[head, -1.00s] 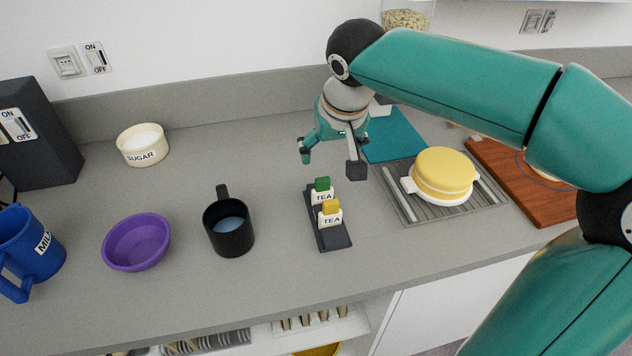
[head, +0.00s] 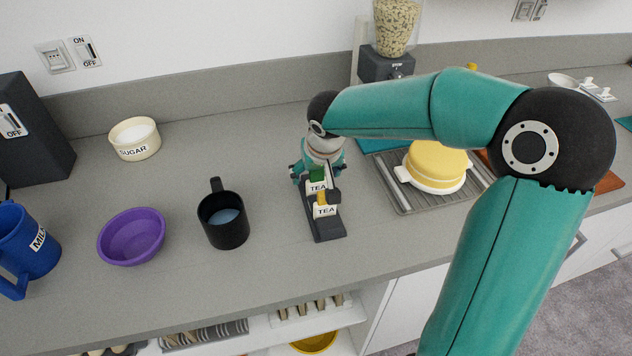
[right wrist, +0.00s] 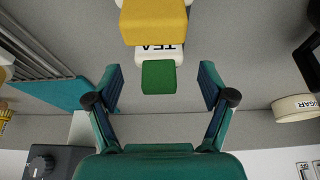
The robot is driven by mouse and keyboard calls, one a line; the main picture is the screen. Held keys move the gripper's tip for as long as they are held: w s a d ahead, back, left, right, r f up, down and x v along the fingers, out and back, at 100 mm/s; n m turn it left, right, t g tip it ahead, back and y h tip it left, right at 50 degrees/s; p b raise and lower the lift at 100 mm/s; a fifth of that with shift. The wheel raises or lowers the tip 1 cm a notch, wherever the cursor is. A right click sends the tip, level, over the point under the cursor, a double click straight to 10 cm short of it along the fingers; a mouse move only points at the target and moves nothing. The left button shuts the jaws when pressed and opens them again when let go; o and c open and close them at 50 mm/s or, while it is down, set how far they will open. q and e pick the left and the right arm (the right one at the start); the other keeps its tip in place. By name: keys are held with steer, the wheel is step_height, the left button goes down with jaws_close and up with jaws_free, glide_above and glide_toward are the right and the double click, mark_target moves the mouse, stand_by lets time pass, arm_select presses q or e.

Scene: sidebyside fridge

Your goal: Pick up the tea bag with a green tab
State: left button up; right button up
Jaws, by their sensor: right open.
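The tea bag with a green tab (head: 317,187) stands upright in a dark holder (head: 331,234), behind the tea bag with a yellow tab (head: 325,211). My right gripper (head: 316,184) is low at the back of the holder, its fingers to either side of the green tab and partly hidden in the head view. In the right wrist view, the green tab (right wrist: 158,77) sits between the spread fingertips (right wrist: 160,84), with a gap on each side. The yellow tab (right wrist: 154,20) is beyond it. My left gripper is in neither view.
Left of the holder are a black mug (head: 223,229), a purple bowl (head: 132,237), a sugar bowl (head: 135,139) and a blue milk jug (head: 26,246). To the right, a yellow-topped round appliance (head: 437,165) sits on a ribbed tray (head: 408,203). Counter in front of the holder is clear.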

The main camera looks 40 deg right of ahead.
steer(key=shift+x, duration=1.35)
steer(key=c, duration=0.8)
steer(key=shift+c, duration=0.2)
steer(key=shift+r, duration=0.2)
